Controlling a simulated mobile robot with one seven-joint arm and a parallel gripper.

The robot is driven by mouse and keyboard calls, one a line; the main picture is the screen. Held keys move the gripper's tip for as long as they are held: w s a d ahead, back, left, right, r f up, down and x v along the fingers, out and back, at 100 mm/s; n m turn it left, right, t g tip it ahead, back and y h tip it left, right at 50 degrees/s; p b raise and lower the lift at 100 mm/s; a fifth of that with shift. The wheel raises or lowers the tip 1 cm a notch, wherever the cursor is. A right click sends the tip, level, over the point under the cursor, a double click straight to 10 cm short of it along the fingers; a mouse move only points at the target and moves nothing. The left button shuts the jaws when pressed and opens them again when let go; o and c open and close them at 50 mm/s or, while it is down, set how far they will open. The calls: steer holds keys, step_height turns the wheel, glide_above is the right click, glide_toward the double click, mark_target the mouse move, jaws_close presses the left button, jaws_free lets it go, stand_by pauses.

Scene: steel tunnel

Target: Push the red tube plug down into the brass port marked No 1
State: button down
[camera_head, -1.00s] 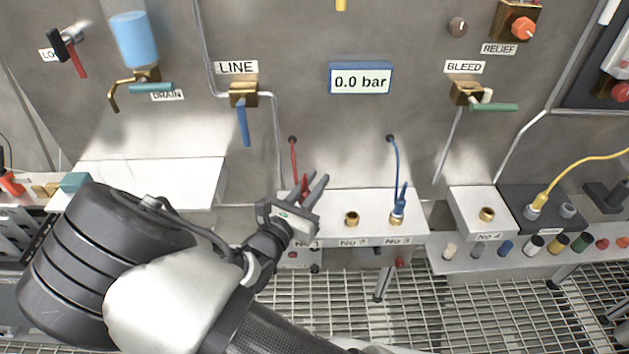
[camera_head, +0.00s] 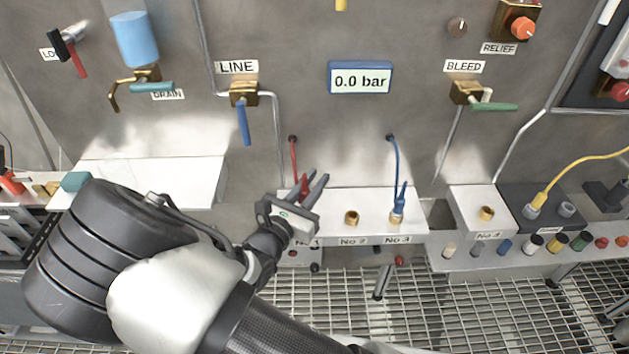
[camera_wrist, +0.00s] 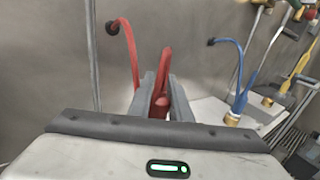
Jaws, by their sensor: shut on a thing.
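The red tube plug (camera_wrist: 163,68) is between the two fingers of my gripper (camera_wrist: 161,102) in the wrist view, and the gripper is shut on it. In the head view my gripper (camera_head: 315,188) is over the left end of the white port block, with the red plug (camera_head: 304,187) partly showing by the fingers. The brass port No 1 is hidden behind my gripper, and its label is partly covered. I cannot tell whether the plug touches the port. The red tube (camera_head: 294,160) runs from the plug to the wall.
The white port block (camera_head: 375,208) has an empty brass port No 2 (camera_head: 351,218) and port No 3 with a blue plug (camera_head: 398,205). Port No 4 (camera_head: 487,213) stands on a block to the right. The LINE valve's blue lever (camera_head: 243,125) hangs above left.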

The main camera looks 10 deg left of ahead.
steer(key=shift+f+b, duration=0.9)
steer(key=shift+f, duration=0.8)
steer(key=c, duration=1.6)
jaws_free()
steer(key=shift+o, duration=0.2)
steer(key=p+v, duration=0.1)
steer(key=v, duration=1.6)
steer(key=shift+s+r, duration=0.2)
steer(key=shift+s, duration=0.05)
steer(key=shift+a, duration=0.1)
